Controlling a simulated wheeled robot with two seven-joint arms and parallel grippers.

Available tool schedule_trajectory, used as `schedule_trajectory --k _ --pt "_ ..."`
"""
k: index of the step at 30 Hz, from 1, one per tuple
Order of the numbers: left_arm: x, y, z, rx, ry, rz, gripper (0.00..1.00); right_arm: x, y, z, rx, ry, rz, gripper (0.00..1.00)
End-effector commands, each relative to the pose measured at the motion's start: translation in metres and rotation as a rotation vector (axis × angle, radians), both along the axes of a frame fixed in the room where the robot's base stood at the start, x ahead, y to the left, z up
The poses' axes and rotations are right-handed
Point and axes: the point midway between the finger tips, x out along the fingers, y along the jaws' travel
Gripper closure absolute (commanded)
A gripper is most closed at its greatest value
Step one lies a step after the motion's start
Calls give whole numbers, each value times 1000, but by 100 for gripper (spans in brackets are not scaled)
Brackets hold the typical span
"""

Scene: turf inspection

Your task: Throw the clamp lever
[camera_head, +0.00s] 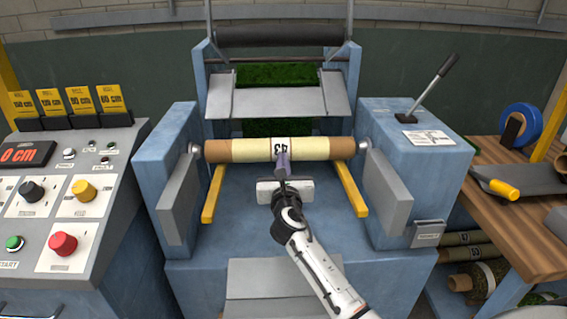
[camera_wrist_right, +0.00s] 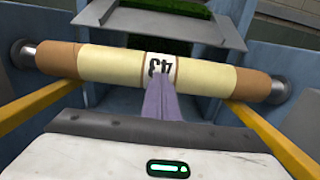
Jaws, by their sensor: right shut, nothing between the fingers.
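The clamp lever (camera_head: 434,87) stands on top of the blue housing at the right of the machine. It is a metal rod with a black grip, tilted up and to the right. My right gripper (camera_head: 282,162) is in the middle of the machine, well left of the lever. Its fingers are shut and empty, pointing at the cardboard roll (camera_head: 232,150) with a "43" label. My left gripper is not in view.
Grey end plates (camera_head: 388,190) flank the roll, with yellow rails (camera_head: 351,188) below. A control panel (camera_head: 62,200) with knobs and buttons stands at left. A wooden bench (camera_head: 535,220) with a blue tape ring (camera_head: 522,126) is at right. Space above the right housing looks clear.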

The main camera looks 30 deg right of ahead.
Motion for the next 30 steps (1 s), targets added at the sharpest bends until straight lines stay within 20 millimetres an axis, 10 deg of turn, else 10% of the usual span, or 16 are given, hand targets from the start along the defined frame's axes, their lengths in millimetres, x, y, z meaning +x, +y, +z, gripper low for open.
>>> schedule_trajectory --k 11,30 --pt "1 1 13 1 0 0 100 -12 12 10 -6 -7 3 100" --pt "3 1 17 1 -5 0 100 -108 80 6 -4 -9 11 100"
